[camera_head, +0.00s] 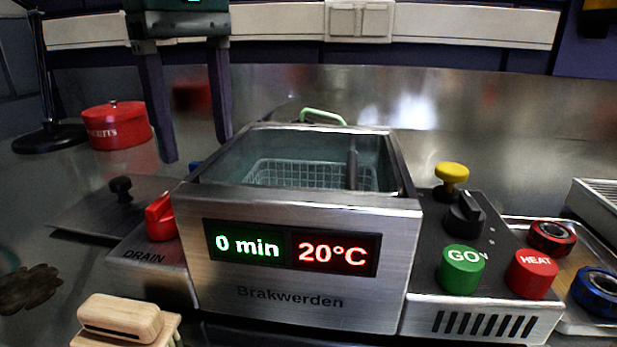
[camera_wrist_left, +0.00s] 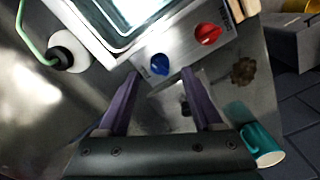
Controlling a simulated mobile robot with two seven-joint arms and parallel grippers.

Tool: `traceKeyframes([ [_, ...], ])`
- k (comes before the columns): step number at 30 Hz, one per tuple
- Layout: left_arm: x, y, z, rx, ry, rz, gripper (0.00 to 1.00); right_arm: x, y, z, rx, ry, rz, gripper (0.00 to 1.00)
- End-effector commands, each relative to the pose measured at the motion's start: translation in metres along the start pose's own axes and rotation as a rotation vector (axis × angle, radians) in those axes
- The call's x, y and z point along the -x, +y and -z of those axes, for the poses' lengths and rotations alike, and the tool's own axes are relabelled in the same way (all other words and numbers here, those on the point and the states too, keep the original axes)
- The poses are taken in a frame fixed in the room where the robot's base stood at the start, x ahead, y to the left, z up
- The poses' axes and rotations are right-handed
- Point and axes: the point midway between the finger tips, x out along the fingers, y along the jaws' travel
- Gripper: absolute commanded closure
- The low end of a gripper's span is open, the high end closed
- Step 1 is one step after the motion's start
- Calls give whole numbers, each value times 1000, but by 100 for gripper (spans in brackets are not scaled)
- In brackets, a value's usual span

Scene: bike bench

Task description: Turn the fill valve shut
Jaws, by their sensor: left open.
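The ultrasonic-style steel tank (camera_head: 310,215) stands in the middle with a wire basket (camera_head: 300,176) inside. A blue knob (camera_wrist_left: 159,64), likely the fill valve, is on the tank's side panel in the left wrist view; its label is too small to read. In the head view only a bit of blue shows beside the tank. My left gripper (camera_head: 196,150) is open over that side, and the blue knob appears between its fingertips in the left wrist view (camera_wrist_left: 161,73). Contact cannot be told. The red drain knob (camera_head: 160,215) is beside it. My right gripper is not in view.
A red lidded pot (camera_head: 116,125) stands at back left. A black knob (camera_head: 121,188) is on a plate left of the tank. Green GO (camera_head: 461,270) and red HEAT (camera_head: 532,274) buttons are at right. A wooden block (camera_head: 120,317) is at front left, a teal mug (camera_wrist_left: 262,140) nearby.

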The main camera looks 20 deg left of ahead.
Motion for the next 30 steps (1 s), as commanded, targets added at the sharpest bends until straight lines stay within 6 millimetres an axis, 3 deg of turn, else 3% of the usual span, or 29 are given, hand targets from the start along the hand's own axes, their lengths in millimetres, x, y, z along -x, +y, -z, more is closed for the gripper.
traceKeyframes([
  [1, -19, 0, 0, 0, 0, 0, 33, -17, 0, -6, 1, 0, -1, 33],
  [5, -35, 0, 0, 0, 0, 0, 33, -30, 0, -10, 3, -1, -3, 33],
  [15, -37, 0, 0, 0, -1, 0, 33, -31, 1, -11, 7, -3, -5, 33],
  [30, -37, 0, 0, 0, -1, 0, 88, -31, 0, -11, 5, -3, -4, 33],
])
